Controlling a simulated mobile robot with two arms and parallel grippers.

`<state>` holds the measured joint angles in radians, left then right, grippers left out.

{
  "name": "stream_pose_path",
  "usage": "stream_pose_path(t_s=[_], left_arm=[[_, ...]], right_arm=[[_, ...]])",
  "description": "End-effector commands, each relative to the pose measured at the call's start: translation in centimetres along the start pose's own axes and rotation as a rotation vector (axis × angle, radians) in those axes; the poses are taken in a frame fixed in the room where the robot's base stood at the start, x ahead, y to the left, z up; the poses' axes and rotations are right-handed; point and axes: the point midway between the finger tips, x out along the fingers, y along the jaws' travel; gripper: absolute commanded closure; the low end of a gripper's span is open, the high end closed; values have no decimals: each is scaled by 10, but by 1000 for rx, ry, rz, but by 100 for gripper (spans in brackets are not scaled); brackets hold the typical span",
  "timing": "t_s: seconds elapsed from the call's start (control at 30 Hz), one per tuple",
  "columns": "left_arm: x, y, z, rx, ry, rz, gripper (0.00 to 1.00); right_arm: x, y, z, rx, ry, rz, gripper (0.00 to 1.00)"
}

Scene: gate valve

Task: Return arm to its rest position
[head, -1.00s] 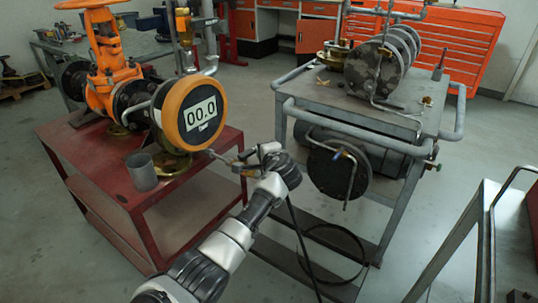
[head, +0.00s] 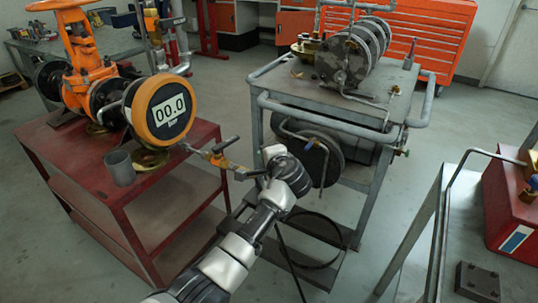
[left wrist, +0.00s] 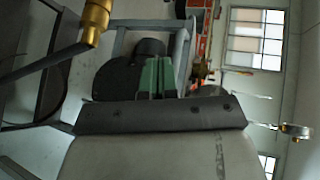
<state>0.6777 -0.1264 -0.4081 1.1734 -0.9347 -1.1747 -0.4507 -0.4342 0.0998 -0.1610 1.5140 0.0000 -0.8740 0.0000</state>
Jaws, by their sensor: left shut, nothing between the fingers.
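The orange gate valve (head: 88,65) stands on the red table at the left of the head view. A round gauge with an orange rim (head: 160,108) reads 00.0. A small brass valve with a dark handle (head: 218,154) sticks out to the right of the gauge. A brass fitting also shows at the upper left of the left wrist view (left wrist: 95,20). My left arm rises from the bottom, and its gripper (head: 250,174) is just right of the small brass valve. In the left wrist view its green fingers (left wrist: 157,76) are together and empty. My right gripper is not in view.
A grey metal cup (head: 120,168) stands on the red table (head: 170,215). A grey cart with pipe rails (head: 330,105) and a dark flanged cylinder is close behind my gripper. Another cart with a red box (head: 512,215) is at the right. Floor shows between the carts.

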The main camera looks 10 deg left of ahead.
Motion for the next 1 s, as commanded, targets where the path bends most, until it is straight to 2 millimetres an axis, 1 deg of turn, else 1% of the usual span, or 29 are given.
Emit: stream_pose_path(t_s=[0.1,0.2,0.57,0.67,0.77,0.83,0.87,0.9,0.97,1.0], left_arm=[[-9,-1,-4,-1,0,0,100],[-12,0,-4,-1,-1,0,100],[-12,0,-4,0,-1,0,100],[-10,5,-3,-2,0,9,100],[-7,31,5,-17,7,60,100],[-4,64,16,-40,14,124,100],[-4,80,22,-53,17,159,100],[-4,106,31,-75,20,210,100],[-6,145,47,-113,22,291,100],[-8,172,58,-140,22,347,100]], right_arm=[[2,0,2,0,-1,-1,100],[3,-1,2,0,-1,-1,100],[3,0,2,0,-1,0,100],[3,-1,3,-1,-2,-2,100],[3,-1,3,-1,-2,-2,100],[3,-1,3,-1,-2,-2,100],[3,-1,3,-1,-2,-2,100],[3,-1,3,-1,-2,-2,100],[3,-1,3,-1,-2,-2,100],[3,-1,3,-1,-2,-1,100]])
